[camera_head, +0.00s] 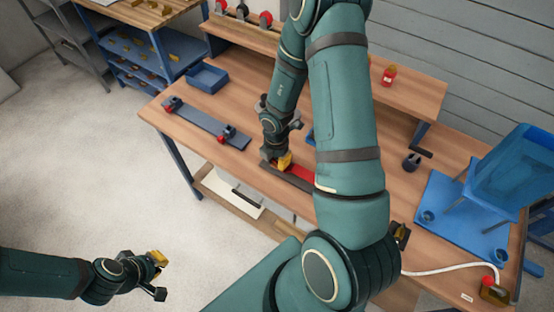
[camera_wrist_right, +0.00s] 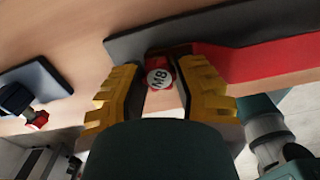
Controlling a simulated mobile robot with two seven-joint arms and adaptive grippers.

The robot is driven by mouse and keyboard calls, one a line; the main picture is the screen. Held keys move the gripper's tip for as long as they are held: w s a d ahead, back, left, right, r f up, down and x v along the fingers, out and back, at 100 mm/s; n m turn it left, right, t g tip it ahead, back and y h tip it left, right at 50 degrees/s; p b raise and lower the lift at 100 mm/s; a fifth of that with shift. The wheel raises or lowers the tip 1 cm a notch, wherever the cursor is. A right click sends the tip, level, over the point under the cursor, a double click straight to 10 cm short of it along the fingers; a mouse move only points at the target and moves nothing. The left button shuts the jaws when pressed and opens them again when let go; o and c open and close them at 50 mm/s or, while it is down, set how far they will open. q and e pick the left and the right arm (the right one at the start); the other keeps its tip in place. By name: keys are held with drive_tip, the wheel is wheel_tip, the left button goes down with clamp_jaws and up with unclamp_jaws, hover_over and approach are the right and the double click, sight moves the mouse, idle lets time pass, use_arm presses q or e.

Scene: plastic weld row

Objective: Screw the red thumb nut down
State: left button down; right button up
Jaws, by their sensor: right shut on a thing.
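The red thumb nut (camera_wrist_right: 160,74), with a white top marked M8, sits between the yellow fingers of my right gripper (camera_wrist_right: 163,90) in the right wrist view. My right gripper is shut on the nut, at the end of a dark grey bar (camera_wrist_right: 190,28) that has a red strip (camera_wrist_right: 265,62) on it. In the head view my right gripper (camera_head: 278,163) is low over the bench, at the left end of the red strip (camera_head: 301,171), and hides the nut. My left gripper (camera_head: 157,275) is open and empty over the floor at lower left.
A long grey-blue plate (camera_head: 203,124) with red-and-dark clamps lies left of my right gripper on the bench (camera_head: 160,92). A blue bin (camera_head: 207,78) stands behind it. A blue chair (camera_head: 500,170) stands on a blue mat at the right. A red bottle (camera_head: 389,75) is on the back shelf.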

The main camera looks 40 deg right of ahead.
drive_tip(key=o, duration=0.8)
drive_tip(key=shift+o, duration=0.2)
drive_tip(key=shift+s+r+n+p, duration=0.1)
drive_tip(key=shift+n+p, duration=0.2)
drive_tip(key=shift+p, duration=0.1)
drive_tip(key=n+p, duration=0.3)
drive_tip(key=n, duration=0.2)
drive_tip(key=n+p, duration=0.3)
drive_tip(key=n, duration=0.2)
drive_tip(key=n+p, duration=0.3)
drive_tip(key=n, duration=0.1)
drive_tip(key=shift+s+d+n, duration=0.25)
drive_tip(key=shift+d+n, duration=0.15)
drive_tip(key=shift+n+p, duration=0.4)
drive_tip(key=shift+n, duration=0.4)
drive_tip(key=n, duration=0.2)
drive_tip(key=shift+n, duration=0.3)
drive_tip(key=n, duration=0.3)
drive_tip(key=shift+w, duration=0.2)
